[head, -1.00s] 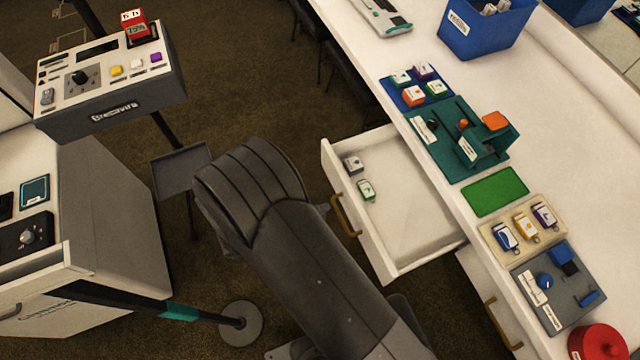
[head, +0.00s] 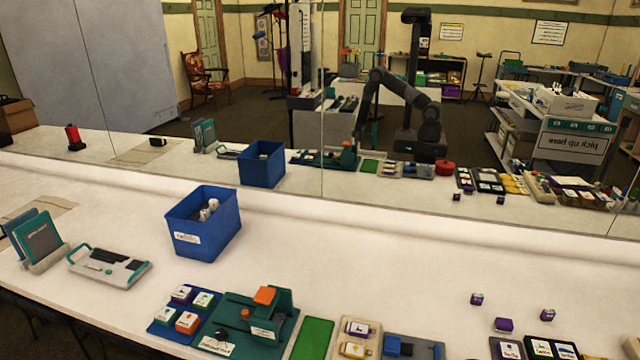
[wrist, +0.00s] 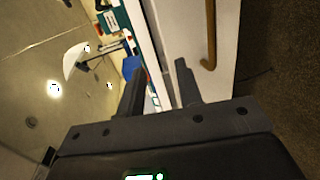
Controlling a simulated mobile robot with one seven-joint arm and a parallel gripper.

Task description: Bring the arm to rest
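My gripper (wrist: 158,75) shows in the wrist view with its two dark fingers apart and nothing between them. A white front with a wooden handle (wrist: 211,40) lies beyond the fingers, to the right. In the head view my arm is not seen directly. It shows only as a reflection in the mirror (head: 378,76), bent at the elbow with its far part hanging down near the counter. The reflected gripper is too small to read.
The white counter (head: 330,245) carries a blue bin (head: 203,238), a teal fixture (head: 285,318), a green mat (head: 312,339) and a grey-teal device (head: 108,268). Small purple-sided blocks (head: 477,299) stand at the right. Brown floor (wrist: 275,70) lies right of the handle in the wrist view.

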